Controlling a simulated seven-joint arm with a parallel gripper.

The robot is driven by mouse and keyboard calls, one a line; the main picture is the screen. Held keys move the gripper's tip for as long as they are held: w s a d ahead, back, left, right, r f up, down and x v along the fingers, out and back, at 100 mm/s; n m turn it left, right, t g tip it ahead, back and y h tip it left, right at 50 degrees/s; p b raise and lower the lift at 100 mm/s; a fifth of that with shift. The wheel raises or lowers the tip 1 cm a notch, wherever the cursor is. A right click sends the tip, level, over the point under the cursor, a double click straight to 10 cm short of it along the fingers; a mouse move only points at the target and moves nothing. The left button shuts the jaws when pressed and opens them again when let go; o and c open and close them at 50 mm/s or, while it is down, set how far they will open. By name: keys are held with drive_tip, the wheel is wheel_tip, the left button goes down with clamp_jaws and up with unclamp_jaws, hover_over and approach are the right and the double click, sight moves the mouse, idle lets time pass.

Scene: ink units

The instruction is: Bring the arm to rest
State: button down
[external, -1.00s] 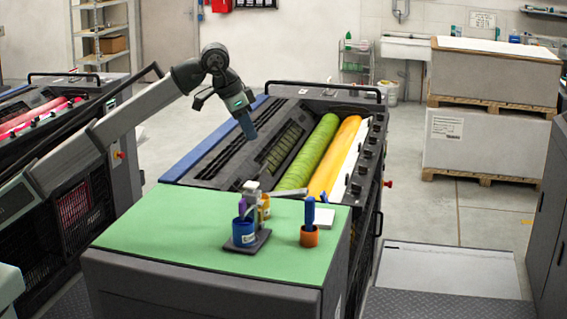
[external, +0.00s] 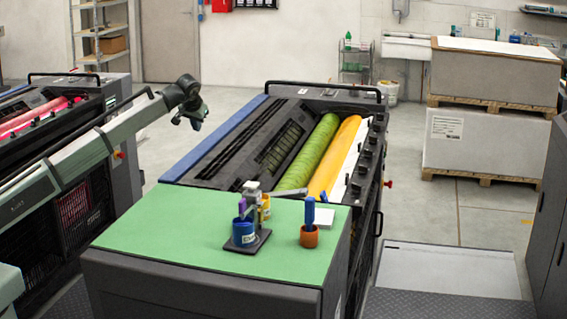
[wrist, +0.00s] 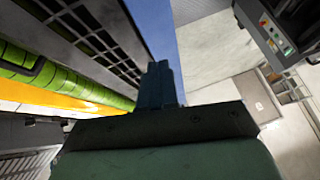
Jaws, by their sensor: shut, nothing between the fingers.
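My arm (external: 130,118) reaches from the lower left, and its wrist end (external: 186,97) is in the air to the left of the press's blue edge. My gripper (wrist: 160,82) shows in the wrist view with its dark fingers together and nothing between them. The press (external: 225,155) has a green roller (external: 312,155) and a yellow roller (external: 335,160).
The green press top (external: 165,225) bears a dark stand (external: 248,242) with a blue ink pot (external: 244,232), and an orange cup (external: 309,237) with a blue-handled tool (external: 310,212). A second press (external: 70,100) stands at the left. Paper stacks (external: 490,95) stand at the right.

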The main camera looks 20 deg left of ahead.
drive_tip(key=w+a+f+g+y, duration=0.1)
drive_tip(key=w+a+f+g, duration=0.15)
drive_tip(key=a+f, duration=1.45)
drive_tip(key=s+a+f+g, duration=0.1)
drive_tip(key=s+a+f, duration=0.35)
drive_tip(key=f, duration=0.65)
drive_tip(key=s+a+f+g, duration=0.1)
drive_tip(key=s+a+f, duration=0.35)
drive_tip(key=f, duration=0.55)
drive_tip(key=s+a+f+g, duration=0.2)
drive_tip(key=s+a+f, duration=0.25)
drive_tip(key=f, duration=0.65)
drive_tip(key=s+a+f+g, duration=0.2)
drive_tip(key=s+a+f, duration=0.3)
drive_tip(key=s+f, duration=0.3)
drive_tip(key=s+a+f+g, duration=0.1)
drive_tip(key=s+a+f, duration=0.55)
drive_tip(key=s, duration=0.45)
drive_tip(key=s+a+f+g+h, duration=0.1)
drive_tip(key=s+a+f+g, duration=0.1)
drive_tip(key=s, duration=1.1)
drive_tip(key=s+a+f+n+g+h, duration=0.1)
drive_tip(key=s+f, duration=0.3)
drive_tip(key=s, duration=0.9)
drive_tip(key=shift+s+a+f+g+h, duration=0.2)
drive_tip(key=shift+s+a+g+h, duration=0.1)
drive_tip(key=shift+s+a+g, duration=0.15)
